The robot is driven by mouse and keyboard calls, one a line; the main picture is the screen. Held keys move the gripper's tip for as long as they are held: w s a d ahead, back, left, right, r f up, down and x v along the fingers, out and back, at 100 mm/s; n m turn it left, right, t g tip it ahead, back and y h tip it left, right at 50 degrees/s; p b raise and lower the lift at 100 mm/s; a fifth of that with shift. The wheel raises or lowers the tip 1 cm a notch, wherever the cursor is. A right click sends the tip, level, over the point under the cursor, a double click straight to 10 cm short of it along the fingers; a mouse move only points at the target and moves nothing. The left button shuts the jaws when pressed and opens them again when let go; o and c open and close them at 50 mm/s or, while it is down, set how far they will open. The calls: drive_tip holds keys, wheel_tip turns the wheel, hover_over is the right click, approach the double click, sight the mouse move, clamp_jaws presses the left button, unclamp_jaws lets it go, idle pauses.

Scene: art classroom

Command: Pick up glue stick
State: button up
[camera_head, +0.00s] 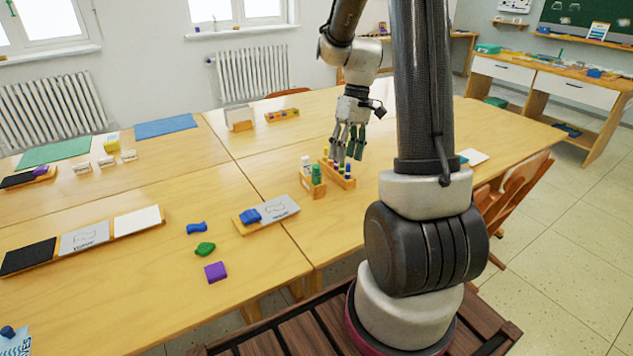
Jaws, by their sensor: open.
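My gripper (349,157) points down with its fingers apart, close over a small wooden rack (344,184). The rack holds several short upright sticks with coloured ends, one of them yellow. The fingers overlap the sticks in this view, so I cannot tell whether they touch any. Just left of it, a small wooden holder (312,191) carries a white stick or bottle (306,164) and a green one (317,174). Which of these is the glue stick is too small to tell. Nothing is visibly held.
A board with blue clay (250,216) lies front left of the rack. Blue (196,228), green (204,249) and purple (215,271) pieces lie loose further left. The tabletop between is clear. My own arm hides the table's right part.

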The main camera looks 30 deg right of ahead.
drive_tip(key=w+d+f+n+y, duration=0.1)
drive_tip(key=w+d+f+n, duration=0.1)
drive_tip(key=w+f+n, duration=0.35)
drive_tip(key=n+t+y, duration=0.1)
drive_tip(key=n+t, duration=0.1)
drive_tip(key=n, duration=0.8)
approach(318, 171)
wheel_tip(318, 171, down, 3)
drive_tip(key=w, duration=0.2)
drive_tip(key=x, duration=0.8)
drive_tip(key=shift+s, duration=0.3)
clamp_jaws()
